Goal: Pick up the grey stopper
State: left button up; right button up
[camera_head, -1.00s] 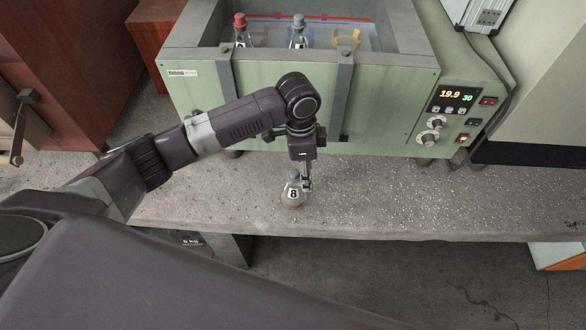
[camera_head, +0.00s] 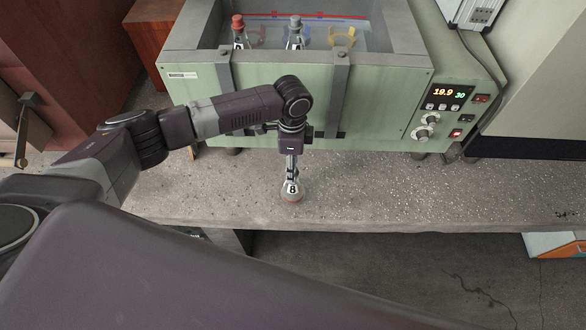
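A small flask labelled 8 (camera_head: 291,191) stands upright on the concrete bench in front of the water bath. My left gripper (camera_head: 292,174) points straight down over its neck, fingers at the flask's top. The fingers hide the grey stopper on this flask, and whether they are closed on it is too small to tell. Another grey stopper (camera_head: 296,20) tops a flask (camera_head: 295,37) inside the bath. My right gripper is not in view.
The green water bath (camera_head: 380,95) stands at the back of the bench (camera_head: 420,190). It also holds a red-stoppered flask (camera_head: 239,37) and a yellow ring (camera_head: 341,39). The bench is clear to either side of flask 8.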

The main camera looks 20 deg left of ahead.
pick_arm(q)
jog(key=shift+f, duration=0.1)
jog(key=shift+c, duration=0.6)
jog(key=c, duration=0.8)
jog(key=shift+o, duration=0.2)
